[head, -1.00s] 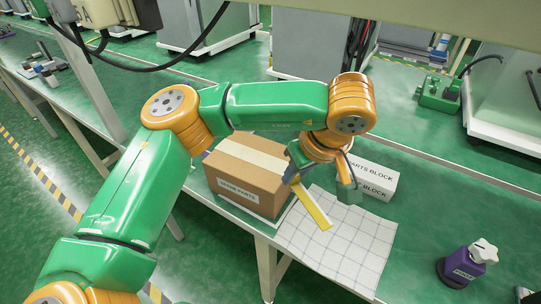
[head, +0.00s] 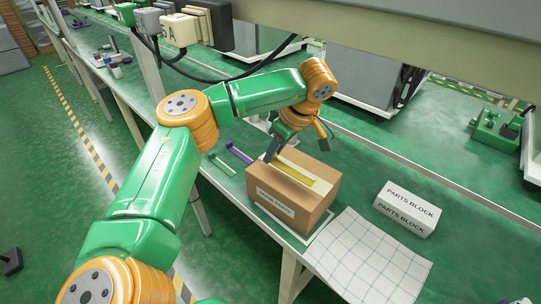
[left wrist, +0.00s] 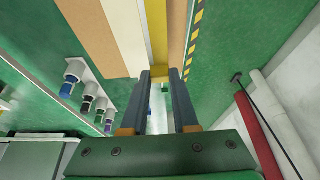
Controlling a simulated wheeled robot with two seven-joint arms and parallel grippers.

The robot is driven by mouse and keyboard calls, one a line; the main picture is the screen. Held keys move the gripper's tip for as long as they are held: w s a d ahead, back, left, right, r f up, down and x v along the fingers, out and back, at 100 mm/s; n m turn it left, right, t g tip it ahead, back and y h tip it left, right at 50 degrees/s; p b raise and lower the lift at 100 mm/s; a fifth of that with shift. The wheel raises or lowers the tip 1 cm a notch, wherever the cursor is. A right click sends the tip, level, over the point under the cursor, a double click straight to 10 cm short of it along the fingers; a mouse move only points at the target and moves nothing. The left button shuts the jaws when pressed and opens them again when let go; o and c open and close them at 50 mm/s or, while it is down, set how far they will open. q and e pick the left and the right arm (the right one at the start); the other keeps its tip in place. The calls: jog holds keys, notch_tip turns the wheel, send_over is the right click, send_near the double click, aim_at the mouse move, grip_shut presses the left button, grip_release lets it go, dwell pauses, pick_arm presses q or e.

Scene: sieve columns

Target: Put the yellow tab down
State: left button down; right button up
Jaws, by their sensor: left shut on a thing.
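My left gripper (head: 273,151) is shut on the yellow tab (head: 296,171), a long flat strip. In the head view the tab lies across the picture of the cardboard box (head: 286,209); whether it touches the box top I cannot tell. In the left wrist view the yellow tab (left wrist: 157,35) runs up from between the two dark fingers (left wrist: 161,100), beside the box's pale tape (left wrist: 122,35). My right gripper is not in view.
Bench between the blocks and box is clear.

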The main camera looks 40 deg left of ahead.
aim_at(270, 170)
pick_arm(q)
jog(key=shift+a+r, duration=0.1)
jog(key=shift+a, duration=0.65)
notch_tip(270, 170, down, 3)
jog(key=shift+f+p, duration=0.15)
jog(key=shift+p, duration=0.2)
jog(key=shift+f, duration=0.25)
jog(key=shift+d+f, duration=0.1)
jog(key=shift+f, duration=0.1)
jog(key=c, duration=0.7)
grip_release()
jog(key=shift+r, duration=0.2)
jog(key=v, duration=0.7)
jog(key=shift+d+r, duration=0.2)
jog(key=shift+r, duration=0.1)
jog(key=shift+a, duration=0.1)
